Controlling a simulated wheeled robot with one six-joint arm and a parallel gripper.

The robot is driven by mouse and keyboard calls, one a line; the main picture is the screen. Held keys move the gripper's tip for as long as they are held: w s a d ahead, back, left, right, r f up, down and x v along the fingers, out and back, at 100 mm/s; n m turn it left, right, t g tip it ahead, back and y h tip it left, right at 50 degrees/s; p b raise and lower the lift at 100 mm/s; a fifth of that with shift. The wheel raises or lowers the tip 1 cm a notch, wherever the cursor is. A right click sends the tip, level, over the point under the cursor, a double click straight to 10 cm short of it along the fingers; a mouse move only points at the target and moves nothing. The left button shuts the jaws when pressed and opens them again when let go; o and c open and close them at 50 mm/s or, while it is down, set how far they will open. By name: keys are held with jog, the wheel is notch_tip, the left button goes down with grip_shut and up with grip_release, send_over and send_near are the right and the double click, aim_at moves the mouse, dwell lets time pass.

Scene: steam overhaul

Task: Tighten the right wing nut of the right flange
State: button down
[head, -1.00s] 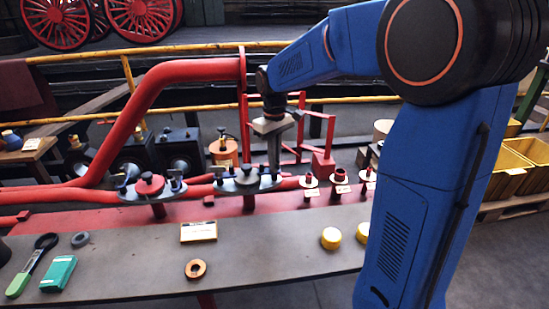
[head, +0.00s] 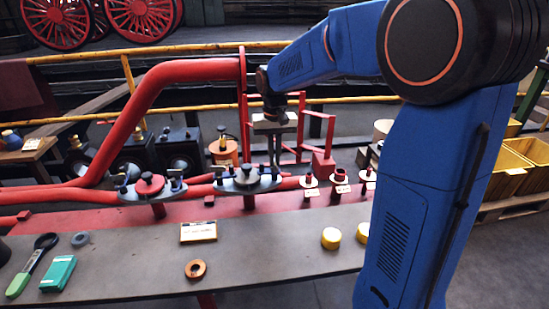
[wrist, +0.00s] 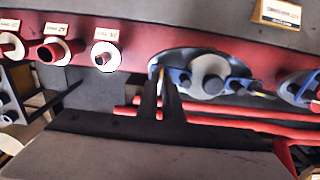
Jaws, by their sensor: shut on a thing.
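The right flange (head: 238,187) is a dark oval plate with a grey round hub and wing nuts at its ends. It also shows in the wrist view (wrist: 205,55). Its right wing nut (head: 266,177) is small and largely hidden by the fingers. My gripper (head: 273,166) points straight down over that end of the flange and is shut on the right wing nut. In the wrist view, the two dark fingers (wrist: 161,80) reach to the flange's near-left end, close together. The left wing nut (head: 221,179) stands free on the other side of the hub.
The left flange (head: 137,193) with its red hub stands close by. Red pipes (head: 160,75) run behind. Labelled stubs (head: 338,178) stand to the right. The grey bench holds a copper ring (head: 195,269), a yellow label (head: 198,231) and yellow caps (head: 331,238).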

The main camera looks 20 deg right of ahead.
dwell(0.4)
jog(key=c, duration=1.9)
grip_release()
jog(key=shift+r, duration=0.1)
notch_tip(320, 180, up, 17)
jog(key=shift+r, duration=0.15)
jog(key=s+d+f+t, duration=0.1)
jog(key=s+f, duration=0.4)
jog(key=s, duration=0.5)
jog(key=s+d+f+n+t, duration=0.1)
jog(key=s+f, duration=0.4)
jog(key=s, duration=0.5)
jog(key=s+d+f+n+t, duration=0.1)
jog(key=s+f+t, duration=0.1)
jog(key=s+f, duration=0.4)
jog(key=shift+s+t, duration=0.4)
jog(key=shift+s, duration=2.05)
